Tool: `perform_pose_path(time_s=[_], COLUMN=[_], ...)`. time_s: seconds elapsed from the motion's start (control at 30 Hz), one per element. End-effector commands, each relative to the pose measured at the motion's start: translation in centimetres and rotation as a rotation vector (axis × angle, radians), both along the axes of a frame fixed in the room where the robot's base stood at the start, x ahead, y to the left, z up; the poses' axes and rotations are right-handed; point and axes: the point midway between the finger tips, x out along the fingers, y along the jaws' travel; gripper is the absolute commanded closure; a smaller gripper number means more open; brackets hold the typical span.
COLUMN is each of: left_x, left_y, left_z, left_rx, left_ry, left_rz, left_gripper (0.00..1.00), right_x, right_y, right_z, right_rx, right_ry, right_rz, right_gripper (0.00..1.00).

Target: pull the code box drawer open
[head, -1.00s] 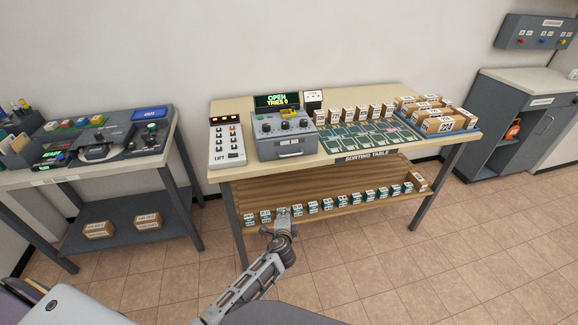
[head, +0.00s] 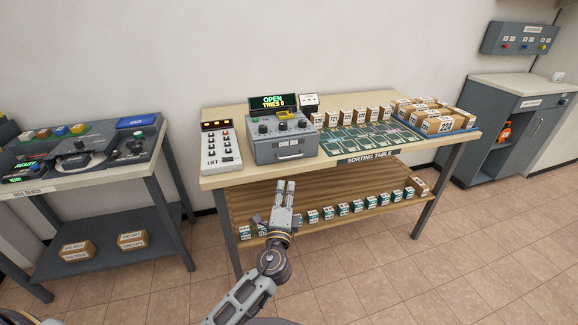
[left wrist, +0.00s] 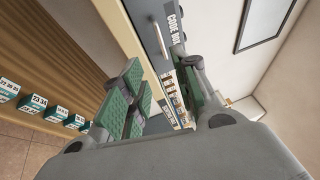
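The grey code box (head: 264,149) stands on the sorting table, with knobs on top and a lit display (head: 273,102) reading "OPEN TRIES 0" behind it. Its drawer front has a pale bar handle (head: 289,157) and looks flush with the box. The box's label and handle (left wrist: 160,40) show in the left wrist view. My left gripper (head: 286,186) is below and in front of the handle, apart from it. In the left wrist view its green-padded fingers (left wrist: 158,82) are spread with nothing between them. My right gripper is out of view.
The sorting table's front edge (head: 330,166) lies between my left gripper and the box. A lift panel (head: 220,147) stands left of the box, and cartons (head: 445,124) stand to the right. A lower shelf (head: 330,190) holds several small boxes. The floor in front is clear.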

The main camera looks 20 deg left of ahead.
Motion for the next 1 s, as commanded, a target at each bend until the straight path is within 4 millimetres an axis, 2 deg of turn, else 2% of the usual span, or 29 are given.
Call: perform_pose_path(time_s=[0.57, 1.0], left_x=[0.3, 3.4], left_y=[0.0, 0.7], left_z=[0.3, 0.9], left_rx=[0.003, 0.004], left_ry=[-0.005, -0.005], left_rz=[0.0, 0.001], left_gripper=[0.7, 0.7], right_x=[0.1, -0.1], right_y=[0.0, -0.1], right_z=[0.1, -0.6], right_rx=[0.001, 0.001], right_ry=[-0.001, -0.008], right_rz=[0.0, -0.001], right_gripper=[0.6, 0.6])
